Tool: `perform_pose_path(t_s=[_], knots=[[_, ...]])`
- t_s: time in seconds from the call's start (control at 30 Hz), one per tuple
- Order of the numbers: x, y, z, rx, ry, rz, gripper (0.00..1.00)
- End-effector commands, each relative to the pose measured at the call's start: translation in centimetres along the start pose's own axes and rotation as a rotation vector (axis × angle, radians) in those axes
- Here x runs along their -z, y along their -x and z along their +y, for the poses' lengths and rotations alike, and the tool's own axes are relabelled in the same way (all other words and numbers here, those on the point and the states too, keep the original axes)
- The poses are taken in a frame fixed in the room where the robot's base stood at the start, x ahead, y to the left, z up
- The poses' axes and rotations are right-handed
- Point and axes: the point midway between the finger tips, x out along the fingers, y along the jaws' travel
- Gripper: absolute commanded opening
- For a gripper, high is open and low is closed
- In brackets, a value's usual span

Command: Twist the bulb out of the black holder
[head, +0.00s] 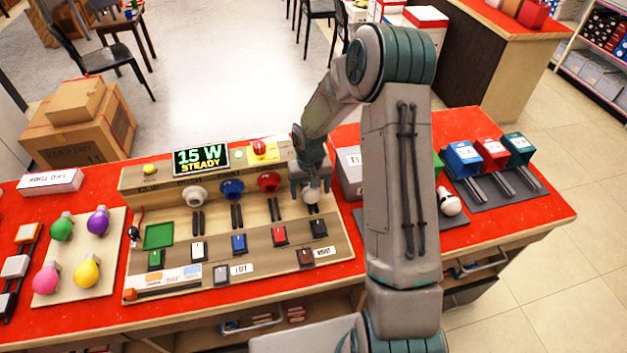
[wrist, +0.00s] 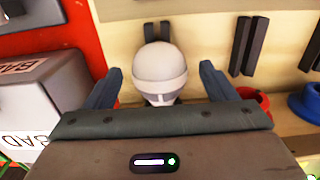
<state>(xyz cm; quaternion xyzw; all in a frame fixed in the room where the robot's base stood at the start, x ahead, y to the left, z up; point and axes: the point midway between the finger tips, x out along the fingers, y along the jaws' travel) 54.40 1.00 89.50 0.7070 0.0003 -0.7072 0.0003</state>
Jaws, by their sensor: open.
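A white round bulb (head: 312,196) sits at the right end of the holder row on the wooden test board (head: 215,262). In the wrist view the bulb (wrist: 160,72) lies between the two dark fingers of my gripper (wrist: 162,78), with a gap on each side. My gripper (head: 311,187) is open around the bulb in the head view too, and I cannot see it touching. The black holder is hidden behind my gripper and the bulb, so I cannot see how the bulb sits in it.
White (head: 194,193), blue (head: 231,187) and red (head: 268,181) holders stand left of my gripper. A grey box (head: 349,172) stands close on the right. A display (head: 201,160) reads "15 W STEADY". Coloured bulbs lie on a pad (head: 77,272) at the left.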

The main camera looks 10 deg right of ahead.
Motion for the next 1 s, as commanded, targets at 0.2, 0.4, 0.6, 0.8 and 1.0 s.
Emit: perform_pose_path(t_s=[0.2,0.4,0.6,0.8,1.0], knots=[[0.01,-0.11,0.02,0.0,-0.001,0.001,0.78],[0.01,-0.09,0.03,0.0,-0.001,0.0,0.39],[0.02,-0.08,0.02,-0.001,-0.001,0.0,0.3],[0.01,-0.14,0.0,-0.011,-0.001,0.0,0.3],[0.01,-0.14,0.0,-0.022,-0.001,-0.001,0.3]])
